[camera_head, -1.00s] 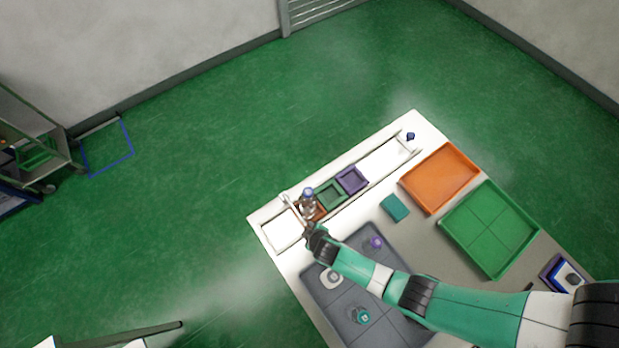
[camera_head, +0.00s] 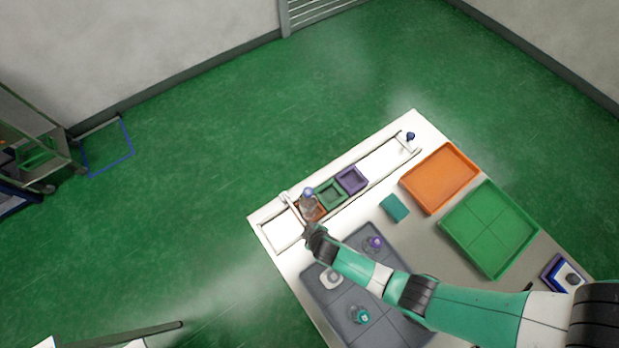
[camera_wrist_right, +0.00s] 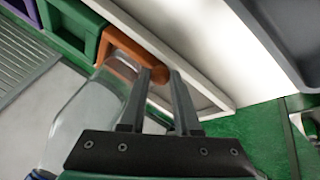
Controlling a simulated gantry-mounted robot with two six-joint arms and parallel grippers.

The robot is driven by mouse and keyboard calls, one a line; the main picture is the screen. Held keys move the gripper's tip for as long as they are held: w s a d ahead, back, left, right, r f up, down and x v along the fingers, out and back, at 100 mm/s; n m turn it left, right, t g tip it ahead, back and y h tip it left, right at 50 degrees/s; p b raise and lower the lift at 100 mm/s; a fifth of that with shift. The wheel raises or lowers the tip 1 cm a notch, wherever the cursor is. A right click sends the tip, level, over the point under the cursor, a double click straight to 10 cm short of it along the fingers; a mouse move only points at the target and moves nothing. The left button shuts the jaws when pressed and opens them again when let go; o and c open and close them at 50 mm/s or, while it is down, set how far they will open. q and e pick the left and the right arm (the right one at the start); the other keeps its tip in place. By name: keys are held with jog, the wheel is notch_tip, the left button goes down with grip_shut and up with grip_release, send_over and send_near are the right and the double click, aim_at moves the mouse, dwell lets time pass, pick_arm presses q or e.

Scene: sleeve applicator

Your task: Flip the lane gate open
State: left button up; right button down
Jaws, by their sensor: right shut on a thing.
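The white-railed lane (camera_head: 378,163) runs diagonally along the table's back edge. A thin pale bar (camera_head: 291,205) crosses its left part, and another bar (camera_head: 405,143) with a dark blue knob (camera_head: 410,136) stands at its right end. I cannot tell which bar is the gate. My right gripper (camera_head: 309,222) is low at the lane's left part, beside the orange carrier (camera_head: 322,211). My left gripper is not in view.
A clear bottle (camera_head: 308,205) with a blue cap stands close to my right gripper, at the orange carrier. Green (camera_head: 331,193) and purple (camera_head: 351,179) carriers follow in the lane. Orange (camera_head: 439,178) and green (camera_head: 488,229) trays lie to the right.

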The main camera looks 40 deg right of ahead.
jog(key=r+g+p, duration=0.1)
jog(key=r+p, duration=0.1)
jog(key=w+r+g+p, duration=0.1)
jog(key=r+p, duration=0.1)
jog(key=p, duration=0.1)
jog(key=shift+w+d+r+g, duration=0.1)
jog(key=shift+r+g, duration=0.2)
jog(key=shift+w+r+g+y+p, duration=0.4)
jog(key=shift+r+g+p, duration=0.2)
jog(key=shift+r+g, duration=0.1)
jog(key=c, duration=0.6)
grip_release()
jog(key=shift+f, duration=0.1)
jog(key=shift+s, duration=0.1)
jog(key=shift+f, duration=0.1)
